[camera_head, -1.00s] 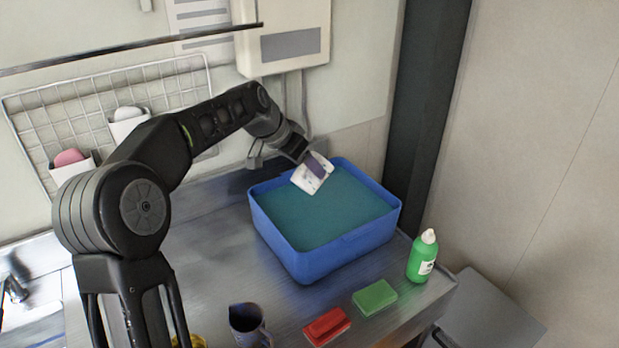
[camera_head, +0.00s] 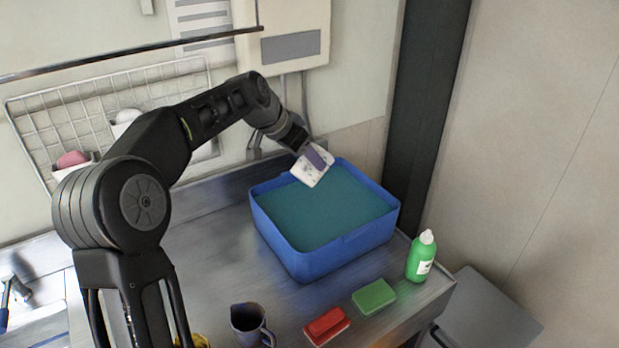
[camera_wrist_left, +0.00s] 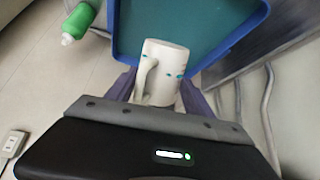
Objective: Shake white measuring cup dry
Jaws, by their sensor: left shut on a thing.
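The white measuring cup (camera_head: 312,168) is held by my left gripper (camera_head: 313,157) above the back part of the blue basin, tilted. In the left wrist view the cup (camera_wrist_left: 166,62) shows its pale side with small teal marks and a handle on its left. The two purple fingers of my left gripper (camera_wrist_left: 160,95) are shut on it, one on each side. The blue basin (camera_head: 322,263) holds teal water (camera_head: 325,212). The cup appears apart from the water. My right gripper is not in view.
A green bottle (camera_head: 421,257), a green sponge (camera_head: 374,297), a red block (camera_head: 327,326) and a dark pitcher (camera_head: 247,325) stand in front of the basin. A wire rack (camera_head: 60,110) hangs on the wall. The steel counter (camera_head: 220,260) left of the basin is clear.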

